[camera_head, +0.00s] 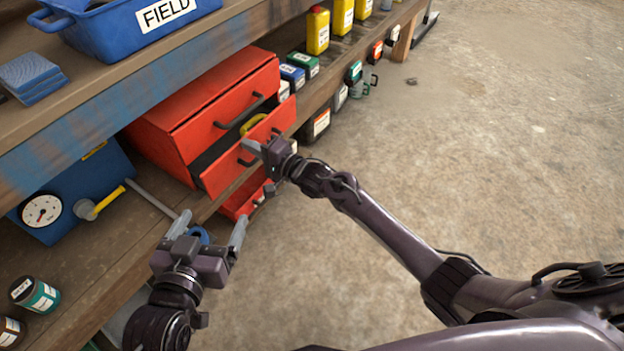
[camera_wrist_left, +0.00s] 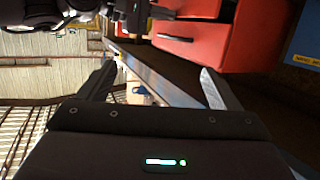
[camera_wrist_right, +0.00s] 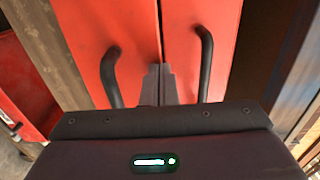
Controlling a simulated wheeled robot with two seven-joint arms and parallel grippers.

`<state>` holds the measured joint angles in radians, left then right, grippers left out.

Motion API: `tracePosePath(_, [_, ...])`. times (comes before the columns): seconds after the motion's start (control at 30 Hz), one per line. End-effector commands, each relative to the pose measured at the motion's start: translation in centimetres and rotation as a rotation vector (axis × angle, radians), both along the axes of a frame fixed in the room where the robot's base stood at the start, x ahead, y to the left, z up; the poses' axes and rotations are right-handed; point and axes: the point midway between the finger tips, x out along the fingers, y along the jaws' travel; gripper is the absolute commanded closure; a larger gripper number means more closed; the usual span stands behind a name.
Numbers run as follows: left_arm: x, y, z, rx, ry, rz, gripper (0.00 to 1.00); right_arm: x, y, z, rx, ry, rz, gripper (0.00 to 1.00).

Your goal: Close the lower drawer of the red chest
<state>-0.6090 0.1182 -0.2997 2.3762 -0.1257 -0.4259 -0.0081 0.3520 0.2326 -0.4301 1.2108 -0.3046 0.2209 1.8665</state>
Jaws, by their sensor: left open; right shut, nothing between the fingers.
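The red chest (camera_head: 200,100) stands on the lower shelf. Its upper drawer front (camera_head: 228,100) has a dark handle. The lower drawer (camera_head: 225,175) is partly pulled out, with a dark gap above it and a yellow item (camera_head: 253,123) inside. My right gripper (camera_head: 250,145) is shut and empty at the lower drawer's front, close to its handle. In the right wrist view its fingers (camera_wrist_right: 163,85) point at the seam between two red fronts; contact is unclear. My left gripper (camera_head: 210,226) is open and empty in front of the shelf, left of the right gripper. The chest also shows in the left wrist view (camera_wrist_left: 200,40).
Another red box or drawer (camera_head: 243,197) sits below the shelf edge. A blue gauge unit (camera_head: 75,190) and jars (camera_head: 35,295) are at left. Yellow bottles (camera_head: 318,32) and small containers line the shelf to the right. The floor at right is clear.

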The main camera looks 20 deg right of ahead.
Motion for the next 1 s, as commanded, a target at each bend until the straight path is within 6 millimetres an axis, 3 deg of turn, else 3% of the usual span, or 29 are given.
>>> tracePosePath(0.2, [0.8,0.0,2.7,-0.048,-0.118,0.007,0.15,0.7,0.6,0.0,0.0,0.0,0.0,1.0])
tracePosePath(0.43, [0.9,0.0,3.3,-0.058,-0.142,0.009,0.15,0.9,0.7,0.0,0.001,-0.001,0.0,1.0])
tracePosePath(0.87, [0.8,0.0,3.0,-0.048,-0.121,0.007,0.15,0.8,0.6,0.1,0.0,0.0,0.0,1.0])
tracePosePath(1.0, [0.0,0.1,0.1,-0.002,-0.002,0.002,0.15,0.6,0.6,0.1,0.001,0.001,0.0,1.0])
